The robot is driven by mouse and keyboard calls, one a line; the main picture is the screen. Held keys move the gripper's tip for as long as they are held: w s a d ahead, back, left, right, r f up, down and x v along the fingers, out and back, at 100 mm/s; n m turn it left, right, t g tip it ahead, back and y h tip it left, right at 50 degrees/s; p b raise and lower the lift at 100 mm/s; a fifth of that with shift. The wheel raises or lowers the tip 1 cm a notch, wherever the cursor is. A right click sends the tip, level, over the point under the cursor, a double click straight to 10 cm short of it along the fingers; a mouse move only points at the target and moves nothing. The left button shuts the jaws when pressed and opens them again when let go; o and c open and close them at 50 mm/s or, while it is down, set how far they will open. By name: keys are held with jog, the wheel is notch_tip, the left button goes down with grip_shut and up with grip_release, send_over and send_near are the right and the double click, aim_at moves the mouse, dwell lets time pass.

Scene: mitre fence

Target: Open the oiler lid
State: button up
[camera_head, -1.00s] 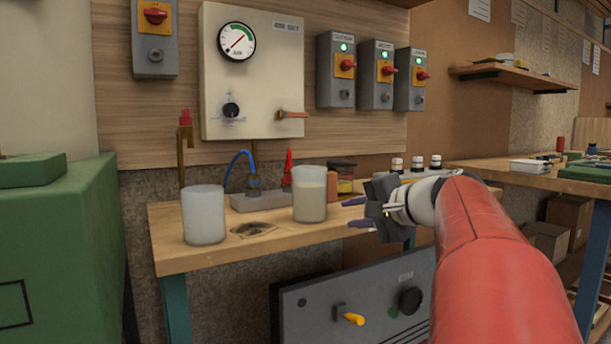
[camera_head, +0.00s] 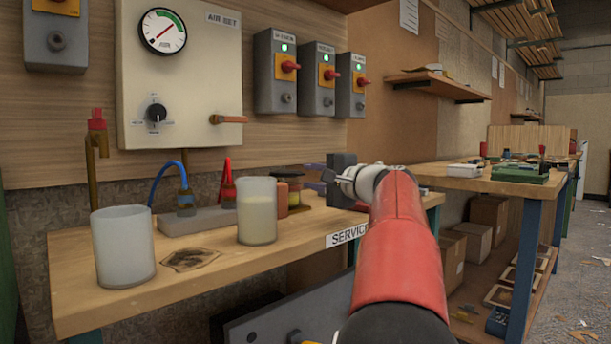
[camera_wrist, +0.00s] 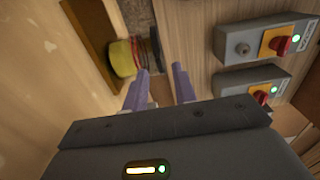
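A small round pot with a yellow band (camera_head: 290,188) and a dark top stands at the back of the wooden bench (camera_head: 190,270); it looks most like the oiler, but I cannot be sure. A yellow round body with red and dark rims also shows in the wrist view (camera_wrist: 122,58), just beyond my left fingertip. Whether its lid is open or shut is not clear. My gripper (camera_head: 313,177) is just right of the pot in the head view, fingers toward it. In the wrist view its two purple fingers (camera_wrist: 160,72) are apart with nothing between them.
A frosted jar (camera_head: 257,212) with pale liquid and an empty-looking white jar (camera_head: 123,250) stand left of the pot. Switch boxes (camera_head: 278,70) hang on the wall above.

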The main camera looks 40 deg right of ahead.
aim_at(288, 174)
jog(key=shift+w+a, duration=0.1)
jog(key=shift+w, duration=1.1)
grip_shut()
